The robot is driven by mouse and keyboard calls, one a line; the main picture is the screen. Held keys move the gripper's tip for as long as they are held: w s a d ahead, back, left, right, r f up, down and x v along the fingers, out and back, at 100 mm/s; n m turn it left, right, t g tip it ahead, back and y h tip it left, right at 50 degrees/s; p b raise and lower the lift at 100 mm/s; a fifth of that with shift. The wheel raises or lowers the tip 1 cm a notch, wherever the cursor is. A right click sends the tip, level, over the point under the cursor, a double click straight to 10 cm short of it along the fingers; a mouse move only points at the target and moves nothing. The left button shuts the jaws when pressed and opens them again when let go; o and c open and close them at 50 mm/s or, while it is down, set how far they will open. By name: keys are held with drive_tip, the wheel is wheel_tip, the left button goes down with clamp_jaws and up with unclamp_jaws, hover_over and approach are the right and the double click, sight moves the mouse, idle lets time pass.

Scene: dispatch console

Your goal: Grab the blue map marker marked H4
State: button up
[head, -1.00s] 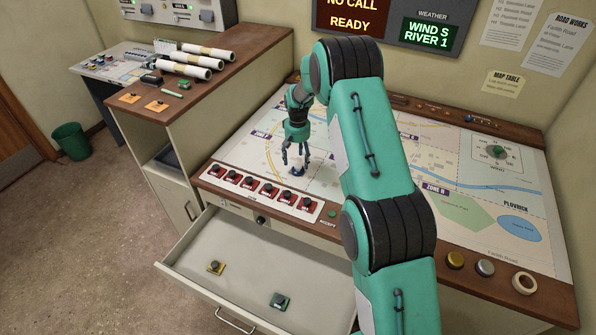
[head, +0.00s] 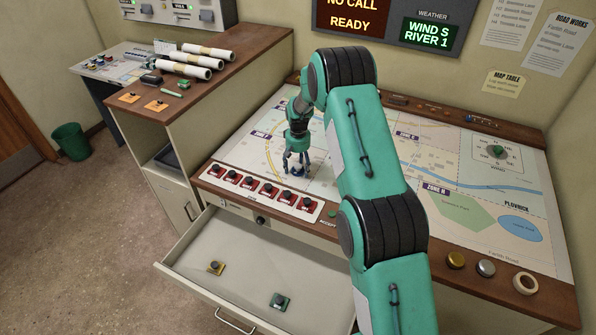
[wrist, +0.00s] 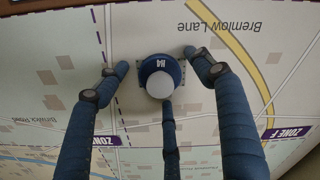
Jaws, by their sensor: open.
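The blue map marker marked H4 (wrist: 157,72) stands on the map table in the middle of the wrist view, with a pale rounded knob on top. In the head view the marker (head: 297,171) is small and partly hidden by my fingers. My gripper (wrist: 158,75) is open, its fingers spread around the marker. One finger is on the left and one on the right, each with a gap to it. A third finger reaches up from below and ends close to the marker's knob; I cannot tell if it touches. My gripper (head: 298,165) also shows low over the map in the head view.
A row of red-based switches (head: 262,190) lines the map table's front edge. Rolled maps (head: 190,62) lie on the left cabinet. The map around the marker is mostly clear.

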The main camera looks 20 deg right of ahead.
sight(298, 166)
drive_tip(key=shift+c, duration=0.5)
drive_tip(key=c, duration=1.2)
drive_tip(key=shift+o, duration=0.2)
drive_tip(key=shift+r+p, duration=0.4)
drive_tip(key=shift+r, duration=4.6)
